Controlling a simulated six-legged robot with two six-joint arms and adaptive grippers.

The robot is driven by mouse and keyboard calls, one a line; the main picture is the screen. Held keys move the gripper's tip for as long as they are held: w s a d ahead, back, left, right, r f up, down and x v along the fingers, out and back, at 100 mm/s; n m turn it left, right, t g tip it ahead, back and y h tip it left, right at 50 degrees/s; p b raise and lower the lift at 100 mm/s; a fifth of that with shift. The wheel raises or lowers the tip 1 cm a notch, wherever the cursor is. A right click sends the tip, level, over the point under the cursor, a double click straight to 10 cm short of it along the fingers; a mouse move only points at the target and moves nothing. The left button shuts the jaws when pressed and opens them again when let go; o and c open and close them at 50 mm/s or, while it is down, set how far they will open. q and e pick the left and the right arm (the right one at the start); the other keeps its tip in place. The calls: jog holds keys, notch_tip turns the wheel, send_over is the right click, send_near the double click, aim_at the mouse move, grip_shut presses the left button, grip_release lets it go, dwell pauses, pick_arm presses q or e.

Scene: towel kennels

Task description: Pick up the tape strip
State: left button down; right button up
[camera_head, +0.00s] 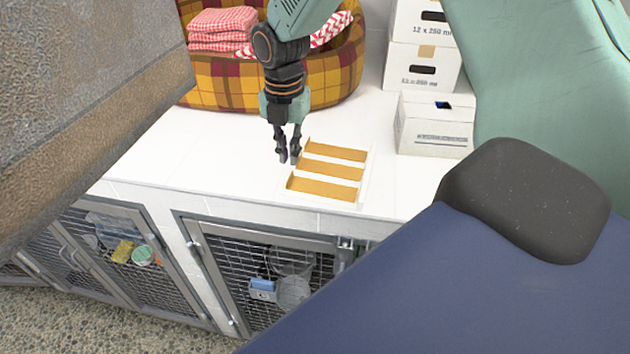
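Three tan-orange tape strips lie side by side on a pale backing on the white counter: a far strip (336,152), a middle strip (331,169) and a near strip (323,189). My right gripper (288,157) points down at the left ends of the far and middle strips. Its dark fingers show a narrow gap with nothing visible between them. The fingertips look close to the counter, but I cannot tell whether they touch it or a strip. My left gripper is not in view.
A plaid basket (225,82) with folded red-and-white towels (222,28) stands behind. Stacked white boxes (421,65) and a lower white box (434,124) are at the back right. Mesh-door kennels (262,275) sit below the counter (190,155). The counter left of the gripper is clear.

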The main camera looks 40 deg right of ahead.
jog(key=shift+s+f, duration=0.25)
jog(key=shift+f, duration=0.3)
jog(key=shift+s+f, duration=0.25)
jog(key=shift+f, duration=0.3)
jog(key=shift+w+a+f+p, duration=0.1)
jog(key=shift+w+f+p, duration=0.1)
jog(key=shift+f, duration=0.45)
jog(key=shift+w+a+f+p, duration=0.1)
jog(key=shift+w+f+p, duration=0.1)
jog(key=shift+f, duration=0.4)
jog(key=shift+w+a+f, duration=0.1)
jog(key=shift+w+f, duration=0.1)
jog(key=shift+f, duration=0.15)
jog(key=shift+s+r, duration=0.1)
jog(key=shift+s, duration=0.2)
jog(key=shift+s+d, duration=0.15)
jog(key=shift+d, duration=0.1)
grip_shut()
jog(key=shift+w+a, duration=0.2)
jog(key=shift+w, duration=0.15)
jog(key=shift+s+r, duration=0.1)
jog(key=shift+r, duration=0.1)
notch_tip(320, 180, up, 9)
notch_tip(320, 180, up, 5)
jog(key=p, duration=0.4)
send_over(289, 177)
jog(key=shift+f, duration=0.2)
